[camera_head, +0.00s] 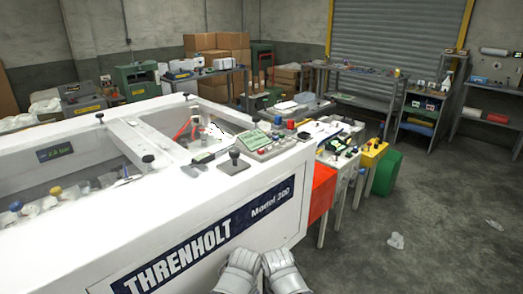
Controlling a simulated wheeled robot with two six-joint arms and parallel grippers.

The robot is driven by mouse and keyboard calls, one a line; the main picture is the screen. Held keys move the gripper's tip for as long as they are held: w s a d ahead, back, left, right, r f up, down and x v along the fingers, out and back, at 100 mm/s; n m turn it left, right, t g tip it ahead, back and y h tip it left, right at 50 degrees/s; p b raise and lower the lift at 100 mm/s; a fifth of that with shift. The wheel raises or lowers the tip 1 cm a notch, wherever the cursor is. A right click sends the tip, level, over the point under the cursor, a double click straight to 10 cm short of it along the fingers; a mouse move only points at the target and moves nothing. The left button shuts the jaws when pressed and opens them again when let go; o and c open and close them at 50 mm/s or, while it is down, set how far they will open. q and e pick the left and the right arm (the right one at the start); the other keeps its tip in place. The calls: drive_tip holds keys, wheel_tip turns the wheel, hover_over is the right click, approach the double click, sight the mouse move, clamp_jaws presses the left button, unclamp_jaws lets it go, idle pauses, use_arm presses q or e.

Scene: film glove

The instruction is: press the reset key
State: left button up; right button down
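A control panel (264,146) sits on the right end of the white THRENHOLT machine (275,183). It has a greenish display (252,139) and several small coloured keys, too small to read, so I cannot tell which is the reset key. A black knob (234,154) stands left of the panel. Two pale grey, glove-like shapes at the bottom edge appear to be my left gripper (238,270) and my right gripper (284,270). They are side by side in front of the machine, well short of the panel. Their fingers cannot be made out clearly.
An open bay (190,125) in the machine holds red cables. An orange-red panel (322,190) and a yellow unit (374,155) stand right of the machine.

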use_arm(q)
clamp_jaws()
idle(0.4)
idle(1.1)
